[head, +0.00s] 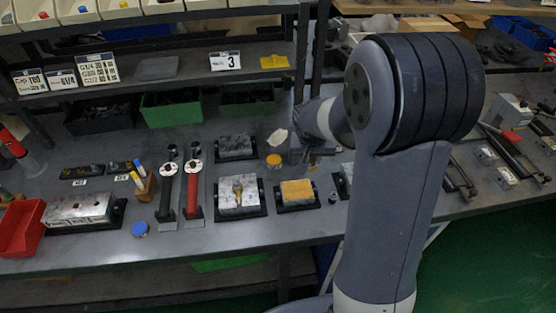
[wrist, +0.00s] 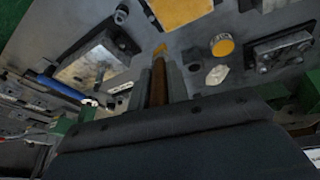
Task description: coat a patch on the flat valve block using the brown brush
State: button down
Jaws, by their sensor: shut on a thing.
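My gripper (wrist: 160,86) is shut on the brown brush (wrist: 158,72) in the wrist view. The brush points away from the jaws, with its orange-brown tip over the bench, near an orange-topped flat block (wrist: 180,10). This block also shows in the head view (head: 296,192), on a black base. A bare metal block (wrist: 92,64) lies left of the brush in the wrist view; my arm mostly hides it in the head view. I cannot tell which is the flat valve block. Whether the tip touches anything is unclear. My arm covers much of the gripper in the head view.
A yellow-lidded jar (head: 273,160) and a pale rag (head: 278,137) lie near a dark block (head: 235,145). A block with a brass fitting (head: 240,204) stands in front. Red- and black-handled tools (head: 193,190) lie to the left. Shelving (head: 150,75) rises behind the bench.

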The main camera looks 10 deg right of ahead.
notch_tip(320, 180, up, 2)
jog(key=shift+p, duration=0.45)
jog(key=shift+w+f, duration=0.1)
